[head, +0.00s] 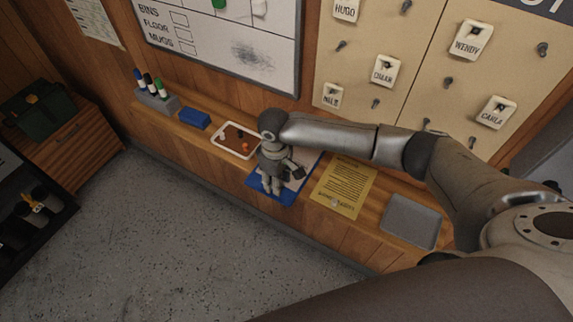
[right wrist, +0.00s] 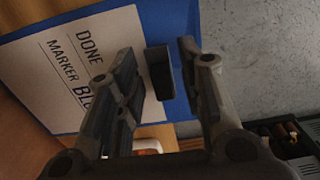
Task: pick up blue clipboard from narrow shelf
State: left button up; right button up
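The blue clipboard (head: 288,198) lies on the narrow wooden shelf (head: 226,153) below the wall boards, partly hidden by my right gripper. Its outer edge seems to reach past the shelf's front edge. In the right wrist view the clipboard (right wrist: 182,22) carries a pale sheet reading "DONE MARKER BL..." and has a dark clip (right wrist: 160,73). My right gripper (head: 271,187) is over the clipboard. In the right wrist view the gripper (right wrist: 163,60) is open, with the clip showing between its spread fingers. I cannot tell if they touch. My left gripper is not in view.
The grey floor (head: 150,240) in front is clear.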

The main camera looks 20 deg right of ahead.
grip_shut()
jog(key=shift+r, duration=0.1)
